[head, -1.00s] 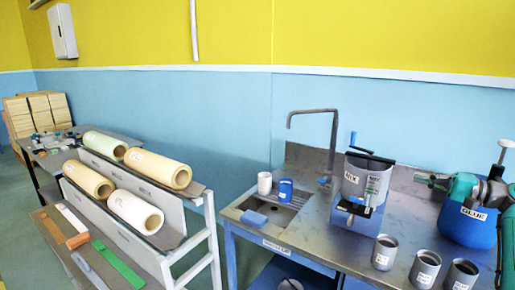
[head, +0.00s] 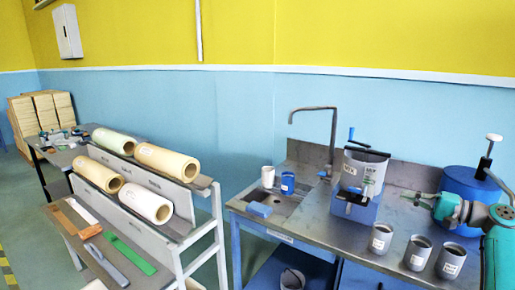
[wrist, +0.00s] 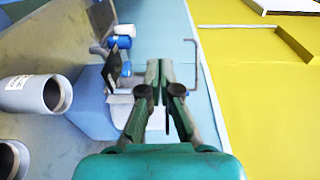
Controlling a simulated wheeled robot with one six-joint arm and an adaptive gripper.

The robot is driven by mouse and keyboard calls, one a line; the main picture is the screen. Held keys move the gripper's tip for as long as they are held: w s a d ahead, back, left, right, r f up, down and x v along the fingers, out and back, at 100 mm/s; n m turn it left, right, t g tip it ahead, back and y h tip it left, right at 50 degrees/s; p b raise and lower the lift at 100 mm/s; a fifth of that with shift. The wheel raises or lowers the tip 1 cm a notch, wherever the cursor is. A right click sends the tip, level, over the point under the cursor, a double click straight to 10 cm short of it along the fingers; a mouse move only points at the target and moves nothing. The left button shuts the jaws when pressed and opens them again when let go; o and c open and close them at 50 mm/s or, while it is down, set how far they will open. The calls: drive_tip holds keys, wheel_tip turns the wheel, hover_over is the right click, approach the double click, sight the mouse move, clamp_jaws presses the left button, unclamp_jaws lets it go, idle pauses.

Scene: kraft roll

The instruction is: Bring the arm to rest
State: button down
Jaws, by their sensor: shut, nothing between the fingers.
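My gripper (head: 418,197) is at the right of the head view, level above the steel counter (head: 322,205) and in front of the blue drum (head: 463,180). Its fingers point left, towards the grey mixing vessel (head: 361,172). In the wrist view my gripper (wrist: 158,66) has its two fingertips together with nothing between them. My green arm link runs down the right edge of the head view and hides part of the counter.
Three grey cups (head: 417,253) stand along the counter's front edge. A white cup and a blue cup (head: 287,183) stand by the sink, near a bent tap (head: 333,140). Paper rolls (head: 145,203) lie on a rack at left. Clear floor shows at lower left.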

drive_tip(key=s+a+f+m+h, duration=0.15)
drive_tip(key=a+f, duration=0.25)
drive_tip(key=f, duration=0.6)
drive_tip(key=s+a+f+t+h, duration=0.1)
drive_tip(key=s+a+f+h, duration=0.25)
drive_tip(key=f, duration=0.65)
drive_tip(key=s+a+f+m+h, duration=0.1)
drive_tip(key=a+f, duration=0.4)
drive_tip(key=f, duration=0.5)
drive_tip(key=s+a+f+h, duration=0.2)
drive_tip(key=s+a+f, duration=0.2)
drive_tip(key=s+f, duration=0.45)
drive_tip(key=s+a+f+h, duration=0.2)
drive_tip(key=s+a+f, duration=0.2)
drive_tip(key=s+f, duration=0.4)
drive_tip(key=s+a+r+n+h, duration=0.2)
drive_tip(key=s, duration=1.1)
drive_tip(key=s+a+r+n+h, duration=0.1)
drive_tip(key=s+a+n+h, duration=0.1)
drive_tip(key=s, duration=1)
drive_tip(key=s+a+r+n+t, duration=0.2)
drive_tip(key=s+r+n, duration=0.5)
drive_tip(key=s+r, duration=0.9)
wheel_tip(320, 180, up, 3)
drive_tip(key=shift+a+r+y, duration=0.2)
drive_tip(key=shift+a+y, duration=0.1)
drive_tip(key=shift+y, duration=0.1)
